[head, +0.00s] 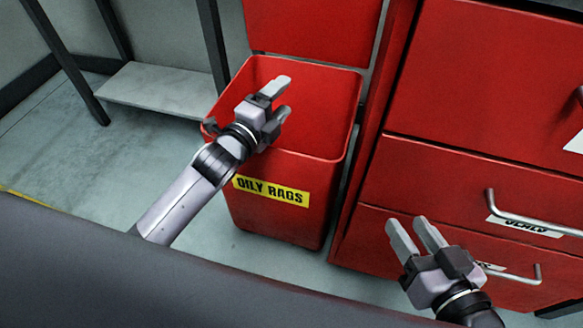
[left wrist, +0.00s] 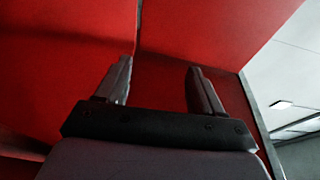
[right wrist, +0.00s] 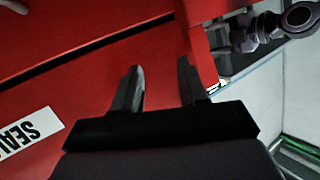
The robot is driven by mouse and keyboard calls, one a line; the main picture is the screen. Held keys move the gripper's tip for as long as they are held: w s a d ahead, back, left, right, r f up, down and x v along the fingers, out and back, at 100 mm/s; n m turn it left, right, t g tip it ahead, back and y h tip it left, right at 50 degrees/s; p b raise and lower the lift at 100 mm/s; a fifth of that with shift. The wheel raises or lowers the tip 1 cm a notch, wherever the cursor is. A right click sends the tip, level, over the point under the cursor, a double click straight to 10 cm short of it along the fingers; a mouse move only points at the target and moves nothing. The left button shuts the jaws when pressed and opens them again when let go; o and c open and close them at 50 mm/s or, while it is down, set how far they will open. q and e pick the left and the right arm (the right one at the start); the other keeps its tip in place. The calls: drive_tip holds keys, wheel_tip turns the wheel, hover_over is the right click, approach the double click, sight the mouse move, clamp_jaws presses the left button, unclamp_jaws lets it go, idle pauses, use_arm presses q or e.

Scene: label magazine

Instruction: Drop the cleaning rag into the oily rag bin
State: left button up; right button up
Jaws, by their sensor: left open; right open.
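The red oily rag bin (head: 272,205) stands on the floor with a yellow "OILY RAGS" label, its lid (head: 315,30) raised at the back. My left gripper (head: 281,98) is open and empty over the bin's mouth. In the left wrist view its two fingers (left wrist: 160,85) are apart with only red surfaces around them. My right gripper (head: 415,235) is open and empty in front of the drawers, right of the bin. Its fingers show apart in the right wrist view (right wrist: 161,88). I see no cleaning rag in any view; the bin's floor is partly hidden by my left gripper.
A red drawer cabinet (head: 480,90) with metal handles (head: 530,222) and white labels stands right of the bin. A dark-legged rack with a grey low shelf (head: 160,90) stands behind left. A dark edge (head: 150,280) crosses the front. Grey floor (head: 80,160) at left is clear.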

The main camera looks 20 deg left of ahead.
use_arm(q)
drive_tip(key=p+v, duration=0.2)
drive_tip(key=v, duration=0.5)
use_arm(e)
drive_tip(key=shift+w+a+f+m+g, duration=0.15)
drive_tip(key=shift+a+m+g, duration=0.25)
drive_tip(key=shift+a+g, duration=0.35)
drive_tip(key=shift+a+t+y, duration=0.1)
drive_tip(key=shift+t+y, duration=0.15)
drive_tip(key=shift+y, duration=0.05)
